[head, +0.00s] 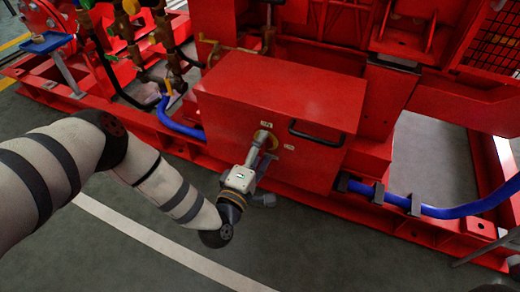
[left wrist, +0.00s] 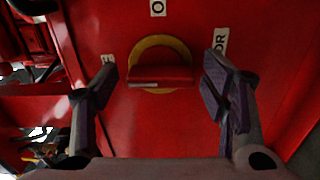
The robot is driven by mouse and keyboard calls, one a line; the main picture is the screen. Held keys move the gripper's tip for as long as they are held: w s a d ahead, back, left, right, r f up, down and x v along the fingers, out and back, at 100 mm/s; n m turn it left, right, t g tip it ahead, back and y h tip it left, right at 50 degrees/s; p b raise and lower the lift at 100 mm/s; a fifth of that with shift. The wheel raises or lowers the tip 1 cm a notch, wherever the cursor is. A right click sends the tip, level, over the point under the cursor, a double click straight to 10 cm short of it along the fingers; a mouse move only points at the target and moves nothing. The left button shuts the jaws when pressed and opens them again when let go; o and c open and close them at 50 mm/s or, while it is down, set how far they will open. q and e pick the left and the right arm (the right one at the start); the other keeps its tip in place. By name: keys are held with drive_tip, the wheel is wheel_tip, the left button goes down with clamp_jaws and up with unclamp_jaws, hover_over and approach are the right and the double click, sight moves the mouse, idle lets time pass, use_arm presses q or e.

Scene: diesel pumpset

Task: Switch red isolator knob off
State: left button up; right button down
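The red isolator knob (left wrist: 160,76) sits on a yellow ring (left wrist: 158,42) on the front face of a red box. Its bar lies crosswise in the left wrist view. In the head view, the yellow ring (head: 266,136) shows behind my left gripper (head: 264,149), which mostly hides the knob. My left gripper is open, with one finger on each side of the knob in the left wrist view. Gaps show between the knob and both fingers. My right gripper is not in view.
The red box (head: 278,88) has a black handle (head: 316,134) right of the ring. White labels (left wrist: 158,8) surround the knob, partly cut off or covered. Blue hoses (head: 184,128) run along the red base frame. The grey floor (head: 330,245) in front is clear.

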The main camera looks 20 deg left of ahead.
use_arm(q)
drive_tip(key=shift+a, duration=0.1)
drive_tip(key=s, duration=1.2)
drive_tip(key=shift+a, duration=0.2)
